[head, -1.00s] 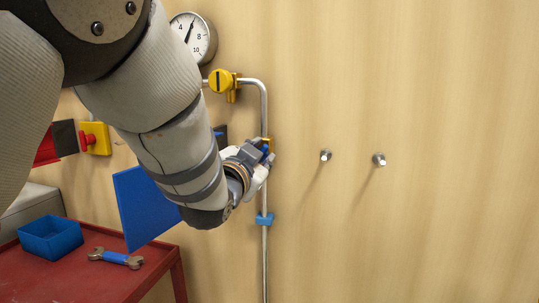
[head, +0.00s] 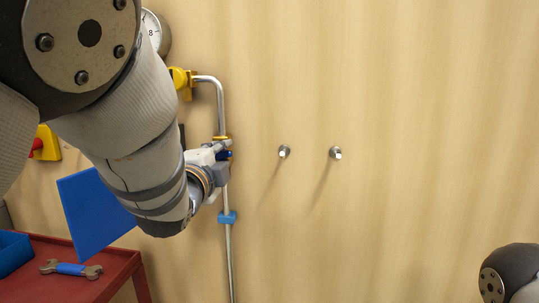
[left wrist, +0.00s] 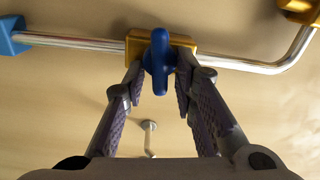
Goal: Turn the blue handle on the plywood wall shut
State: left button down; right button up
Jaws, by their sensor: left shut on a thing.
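The blue handle (head: 230,154) sits on a brass valve body (head: 222,139) on the vertical metal pipe on the plywood wall. In the left wrist view, the handle (left wrist: 160,62) lies across the pipe, in front of the brass body (left wrist: 133,48). My left gripper (head: 216,152) is at the valve and mostly hides the handle in the head view. In the left wrist view, the fingers of my left gripper (left wrist: 160,80) are shut on the handle, one on each side. My right gripper is out of view.
A blue pipe clamp (head: 227,217) sits below the valve. Two metal pegs (head: 284,152) stick out to the right. A red table (head: 110,286) holds a wrench (head: 70,268) and a blue bin (head: 12,252).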

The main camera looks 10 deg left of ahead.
pick_arm(q)
jog(key=shift+m, duration=0.9)
jog(key=c, duration=1.4)
grip_release()
jog(key=shift+c, duration=0.2)
